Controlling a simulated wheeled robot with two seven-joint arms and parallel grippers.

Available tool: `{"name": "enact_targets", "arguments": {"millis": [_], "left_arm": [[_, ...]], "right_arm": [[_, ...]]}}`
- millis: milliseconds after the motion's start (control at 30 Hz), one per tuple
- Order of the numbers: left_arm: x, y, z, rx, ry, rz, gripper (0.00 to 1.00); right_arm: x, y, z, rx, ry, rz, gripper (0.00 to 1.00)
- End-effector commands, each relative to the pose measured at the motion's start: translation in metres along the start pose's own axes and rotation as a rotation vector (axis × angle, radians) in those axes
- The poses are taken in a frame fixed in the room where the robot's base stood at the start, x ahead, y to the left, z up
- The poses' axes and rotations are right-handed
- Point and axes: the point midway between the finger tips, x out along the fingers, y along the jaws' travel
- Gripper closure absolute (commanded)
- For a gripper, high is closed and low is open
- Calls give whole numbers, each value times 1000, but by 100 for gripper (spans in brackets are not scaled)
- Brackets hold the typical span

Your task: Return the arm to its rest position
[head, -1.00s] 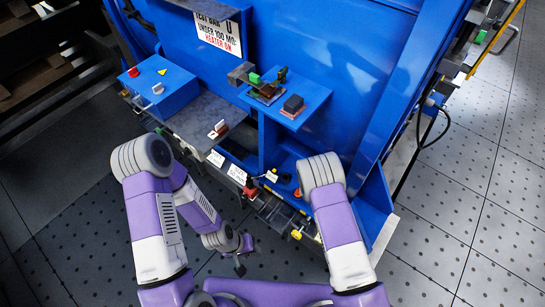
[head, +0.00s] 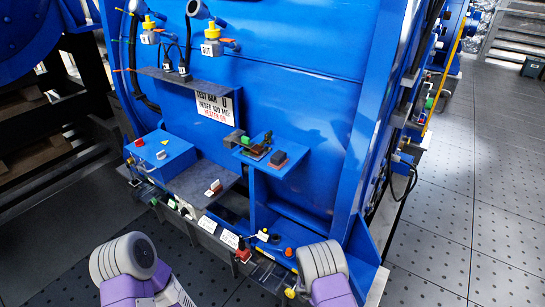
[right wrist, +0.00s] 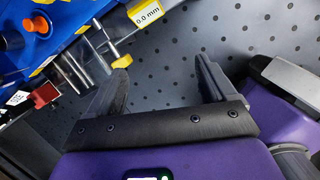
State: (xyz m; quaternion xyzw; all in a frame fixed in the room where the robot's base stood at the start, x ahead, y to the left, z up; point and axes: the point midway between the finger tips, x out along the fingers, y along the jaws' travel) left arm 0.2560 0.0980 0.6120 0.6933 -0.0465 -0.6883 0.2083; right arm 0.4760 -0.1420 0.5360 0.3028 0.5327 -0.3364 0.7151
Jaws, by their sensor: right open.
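My right gripper (right wrist: 163,78) is open in the right wrist view, with its two dark fingers apart. Nothing is between them but the dotted floor behind. Its left finger shows close to a metal cylinder and a yellow knob at the lower edge of the blue bench; I cannot tell whether they touch. In the head view only upper links of my two arms show along the bottom edge. Both grippers are outside the head view, and my left gripper is in no current view.
The blue test bench (head: 290,95) stands ahead. It carries a blue button box (head: 160,157), a grey shelf (head: 203,183) and a small blue shelf (head: 268,163) with parts. A red part (head: 243,251) and a yellow knob (head: 290,293) sit low in front. Perforated floor (head: 440,200) is clear at right.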

Motion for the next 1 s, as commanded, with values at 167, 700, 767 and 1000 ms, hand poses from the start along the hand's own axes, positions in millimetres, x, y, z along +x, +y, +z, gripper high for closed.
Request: {"name": "enact_targets", "arguments": {"millis": [167, 700, 767, 1000], "left_arm": [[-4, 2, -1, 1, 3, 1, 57], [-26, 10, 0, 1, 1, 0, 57], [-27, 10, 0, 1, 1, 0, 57], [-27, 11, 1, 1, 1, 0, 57]], "right_arm": [[-10, -37, -32, 373, 154, -48, 16], [-136, -127, -127, 2138, 481, -460, 16], [-144, -133, -129, 2253, 469, -496, 16], [-155, -142, -132, 2403, 444, -543, 16]]}}
